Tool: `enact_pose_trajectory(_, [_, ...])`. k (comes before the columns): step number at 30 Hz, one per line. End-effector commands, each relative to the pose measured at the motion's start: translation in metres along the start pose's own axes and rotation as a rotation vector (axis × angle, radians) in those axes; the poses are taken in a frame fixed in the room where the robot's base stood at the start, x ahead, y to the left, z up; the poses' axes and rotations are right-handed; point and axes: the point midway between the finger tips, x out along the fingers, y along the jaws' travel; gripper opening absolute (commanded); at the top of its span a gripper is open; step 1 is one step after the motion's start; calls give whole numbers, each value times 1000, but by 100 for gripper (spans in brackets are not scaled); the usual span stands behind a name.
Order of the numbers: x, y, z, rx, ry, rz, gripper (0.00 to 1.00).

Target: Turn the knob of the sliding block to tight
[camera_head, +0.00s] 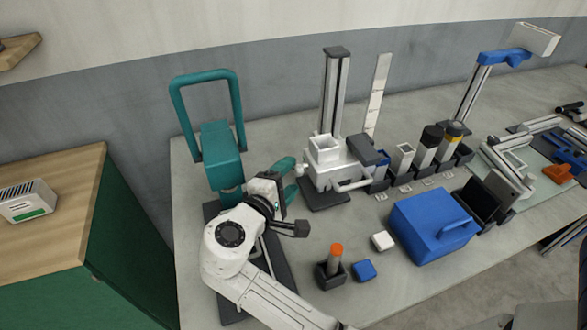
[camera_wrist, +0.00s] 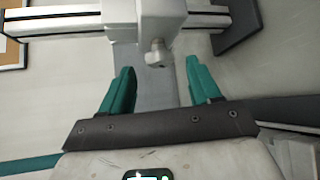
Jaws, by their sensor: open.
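The sliding block (camera_head: 340,168) is a white block on an upright metal rail (camera_head: 335,90) with a dark base. Its small light-grey knob (camera_wrist: 158,54) sticks out toward my gripper in the wrist view. My gripper (camera_head: 294,178) is open at the left of the block, its teal fingers pointing at it. In the wrist view, my gripper (camera_wrist: 159,65) has a finger on each side of the knob, with clear gaps; neither finger touches it. I cannot read any tight or loose mark on the knob.
A teal press-like device (camera_head: 218,150) with a loop handle stands close left of my arm. A blue box (camera_head: 432,225), white cube (camera_head: 382,241) and orange-topped piece (camera_head: 337,255) stand in front.

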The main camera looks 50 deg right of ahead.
Motion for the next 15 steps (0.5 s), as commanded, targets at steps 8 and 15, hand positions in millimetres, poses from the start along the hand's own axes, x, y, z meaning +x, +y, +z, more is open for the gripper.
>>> enact_pose_trajectory(8, [29, 0, 0, 0, 0, -1, 62])
enact_pose_trajectory(15, [33, -1, 0, 0, 2, 0, 62])
